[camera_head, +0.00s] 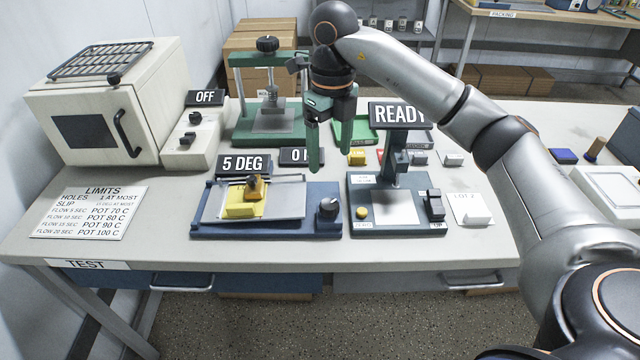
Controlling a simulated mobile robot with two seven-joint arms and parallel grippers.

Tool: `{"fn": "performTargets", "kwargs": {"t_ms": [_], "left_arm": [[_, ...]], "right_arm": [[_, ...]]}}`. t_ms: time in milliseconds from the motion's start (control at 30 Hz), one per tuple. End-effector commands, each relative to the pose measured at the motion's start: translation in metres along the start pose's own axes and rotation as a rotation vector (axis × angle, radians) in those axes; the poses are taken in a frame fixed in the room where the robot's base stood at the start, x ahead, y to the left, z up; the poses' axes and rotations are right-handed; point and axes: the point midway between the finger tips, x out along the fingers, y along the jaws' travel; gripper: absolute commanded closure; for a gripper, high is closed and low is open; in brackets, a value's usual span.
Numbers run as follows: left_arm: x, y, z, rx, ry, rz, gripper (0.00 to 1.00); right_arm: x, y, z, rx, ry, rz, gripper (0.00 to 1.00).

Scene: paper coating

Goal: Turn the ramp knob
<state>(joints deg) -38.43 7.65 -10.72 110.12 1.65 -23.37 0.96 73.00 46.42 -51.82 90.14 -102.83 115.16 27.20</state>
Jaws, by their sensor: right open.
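The ramp device (215,232) is a blue base with a pale plate, near the table's front edge. Its black ramp knob (328,208) stands at the right end of the base. A display (243,165) behind it reads 5 DEG. A yellow block with a small brown and black piece (246,204) is on the plate. My right gripper (331,160) points down with its green fingers apart and nothing between them. It is above and behind the knob, not touching it. My left gripper is out of view.
A blue station reading READY (398,112) stands right of the ramp device. A green press (266,125) stands behind it, and an oven (105,105) is at left. A LIMITS sheet (90,212) lies front left. Small blocks and trays are behind the station.

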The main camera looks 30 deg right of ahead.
Motion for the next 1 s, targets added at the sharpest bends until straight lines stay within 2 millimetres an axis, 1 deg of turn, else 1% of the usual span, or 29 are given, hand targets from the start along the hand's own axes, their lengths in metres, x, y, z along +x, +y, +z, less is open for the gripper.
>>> {"fn": "performTargets", "kwargs": {"t_ms": [33,133,267,367,467,567,800,900,1000], "left_arm": [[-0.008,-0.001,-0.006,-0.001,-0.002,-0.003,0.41],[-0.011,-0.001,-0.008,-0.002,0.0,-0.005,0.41],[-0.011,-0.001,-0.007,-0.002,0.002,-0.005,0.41],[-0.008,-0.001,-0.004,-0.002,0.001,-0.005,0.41],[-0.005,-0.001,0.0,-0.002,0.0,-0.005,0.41],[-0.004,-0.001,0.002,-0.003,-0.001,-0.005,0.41],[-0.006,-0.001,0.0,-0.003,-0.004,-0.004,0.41],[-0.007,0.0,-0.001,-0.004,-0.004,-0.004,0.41],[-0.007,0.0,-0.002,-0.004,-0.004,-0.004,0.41]], "right_arm": [[-0.005,0.001,-0.001,-0.065,0.003,0.002,0.19],[-0.003,0.001,-0.001,-0.163,0.002,0.002,0.19],[0.004,0.0,-0.001,-0.212,0.001,0.001,0.19],[0.015,0.001,-0.001,-0.215,0.002,0.003,0.19],[0.031,0.001,-0.002,-0.213,0.004,0.004,0.19],[0.051,0.001,-0.002,-0.212,0.005,0.004,0.19],[0.095,0.0,-0.002,-0.21,0.004,0.002,0.19],[0.109,0.0,-0.002,-0.211,0.003,0.002,0.19],[0.118,0.0,-0.002,-0.209,0.002,0.001,0.19]]}}
